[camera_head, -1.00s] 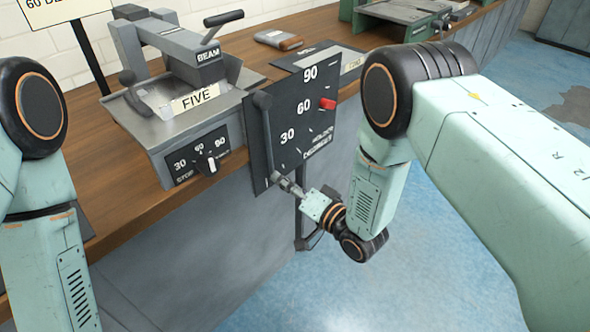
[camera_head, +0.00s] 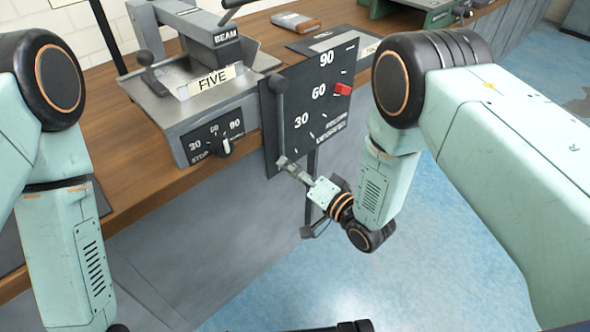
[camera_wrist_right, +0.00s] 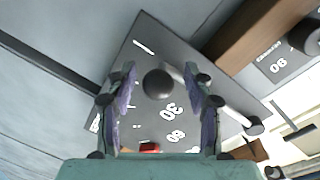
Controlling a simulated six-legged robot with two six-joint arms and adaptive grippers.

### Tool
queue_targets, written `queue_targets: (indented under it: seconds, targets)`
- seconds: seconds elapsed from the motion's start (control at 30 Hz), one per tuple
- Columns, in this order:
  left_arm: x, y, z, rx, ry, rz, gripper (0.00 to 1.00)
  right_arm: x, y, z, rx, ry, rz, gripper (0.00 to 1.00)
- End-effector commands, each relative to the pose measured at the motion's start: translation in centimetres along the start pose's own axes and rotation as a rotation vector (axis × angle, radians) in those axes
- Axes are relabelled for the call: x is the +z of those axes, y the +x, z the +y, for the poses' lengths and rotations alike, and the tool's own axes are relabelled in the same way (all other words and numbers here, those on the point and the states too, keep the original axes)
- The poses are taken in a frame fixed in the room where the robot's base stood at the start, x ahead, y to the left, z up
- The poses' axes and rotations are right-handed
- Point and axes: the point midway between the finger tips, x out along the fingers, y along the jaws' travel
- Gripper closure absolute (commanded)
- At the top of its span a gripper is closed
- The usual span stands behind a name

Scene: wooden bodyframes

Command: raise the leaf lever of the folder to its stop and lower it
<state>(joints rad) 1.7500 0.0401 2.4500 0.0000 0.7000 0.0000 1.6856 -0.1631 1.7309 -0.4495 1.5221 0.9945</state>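The folder is a grey bench machine with a FIVE plate (camera_head: 212,82) and a BEAM label. On its front side stands a dark dial panel (camera_head: 325,75) marked 30, 60 and 90, with a red marker (camera_head: 342,89) between 60 and 90. In the right wrist view a round dark knob (camera_wrist_right: 158,83) lies between the fingers of the open right gripper (camera_wrist_right: 160,72), with gaps on both sides. My left gripper is out of view.
A smaller 30-60-90 dial (camera_head: 215,138) with a white-tipped knob sits on the folder's front. The wooden bench edge (camera_head: 150,195) runs below it. A grey-brown block (camera_head: 298,22) lies behind. Blue floor (camera_head: 255,285) is open in front.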

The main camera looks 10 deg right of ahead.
Motion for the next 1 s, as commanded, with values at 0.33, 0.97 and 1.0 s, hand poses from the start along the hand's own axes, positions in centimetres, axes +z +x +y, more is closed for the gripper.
queue_targets:
  seconds: [0.33, 0.97, 1.0]
  targets:
    - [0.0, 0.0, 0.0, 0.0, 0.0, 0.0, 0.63, -0.2, -0.6, 0.1, 0.002, 0.0, 0.003, 0.47]
    - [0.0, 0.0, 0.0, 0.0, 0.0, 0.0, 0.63, -0.1, -11.2, 0.2, 0.003, 0.002, 0.003, 0.47]
    - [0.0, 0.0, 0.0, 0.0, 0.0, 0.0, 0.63, -0.1, -11.5, 0.1, 0.002, 0.002, 0.002, 0.47]
